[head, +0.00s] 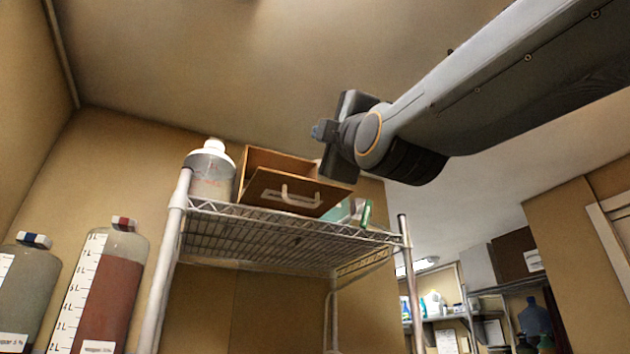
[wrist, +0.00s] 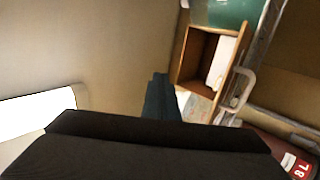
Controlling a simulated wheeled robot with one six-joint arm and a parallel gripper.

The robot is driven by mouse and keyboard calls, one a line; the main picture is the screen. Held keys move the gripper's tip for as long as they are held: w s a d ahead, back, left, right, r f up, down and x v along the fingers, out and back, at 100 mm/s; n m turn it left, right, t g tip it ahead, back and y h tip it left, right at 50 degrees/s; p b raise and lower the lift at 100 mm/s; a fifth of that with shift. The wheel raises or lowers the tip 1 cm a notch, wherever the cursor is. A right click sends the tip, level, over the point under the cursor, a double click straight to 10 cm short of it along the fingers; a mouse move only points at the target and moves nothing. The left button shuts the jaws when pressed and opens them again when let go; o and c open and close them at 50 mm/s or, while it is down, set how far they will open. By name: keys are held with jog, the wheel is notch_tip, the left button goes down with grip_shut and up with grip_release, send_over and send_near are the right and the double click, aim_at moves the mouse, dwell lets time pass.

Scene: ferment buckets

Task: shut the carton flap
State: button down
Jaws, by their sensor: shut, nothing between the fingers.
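The brown carton (head: 278,164) sits on the top shelf of a wire rack in the head view. Its front flap (head: 294,193), with a white handle, is tilted outward, and the carton's inside shows behind it. The wrist view shows the open carton (wrist: 190,55) and the flap (wrist: 236,88) with its handle at the right. My gripper (head: 318,130) is up and to the right of the carton in the head view, apart from it. Its fingers (wrist: 160,97) look closed together and empty in the wrist view.
Large buckets (head: 103,285) stand lower left. The space above the carton is free.

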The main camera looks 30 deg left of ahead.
jog(key=shift+w+f+b, duration=0.15)
jog(key=shift+f+b, duration=0.15)
jog(key=shift+b, duration=0.6)
jog(key=s+d+b, duration=0.1)
jog(key=b, duration=0.4)
jog(key=shift+d+f, duration=0.15)
jog(key=shift+f, duration=0.05)
jog(key=shift+s+d+b, duration=0.1)
jog(key=shift+s+b, duration=0.1)
jog(key=shift+b, duration=0.3)
jog(key=shift+r, duration=0.1)
